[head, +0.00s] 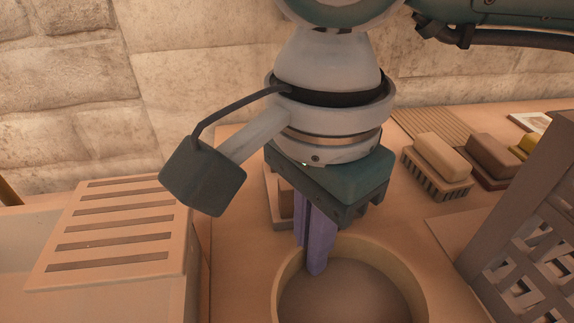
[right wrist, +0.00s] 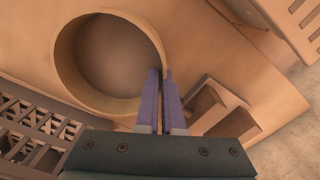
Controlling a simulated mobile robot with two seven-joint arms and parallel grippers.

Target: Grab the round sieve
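The round sieve (head: 415,283) is a tan ring with a darker flat bottom, low in the middle of the head view. In the right wrist view the sieve (right wrist: 68,58) is at the upper left. My right gripper (head: 312,255) points down at its far rim. One purple finger is inside the ring and the other outside, with the wall between them. In the right wrist view the fingers (right wrist: 162,82) are close together on either side of the wall and look shut on it. The sieve appears to rest on the table. My left gripper is not in view.
A slatted box (head: 115,232) stands at the left. Several brushes or blocks, including a bristled one (head: 438,165), lie at the back right. A lattice frame (head: 525,240) leans at the right. A stone wall closes the back.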

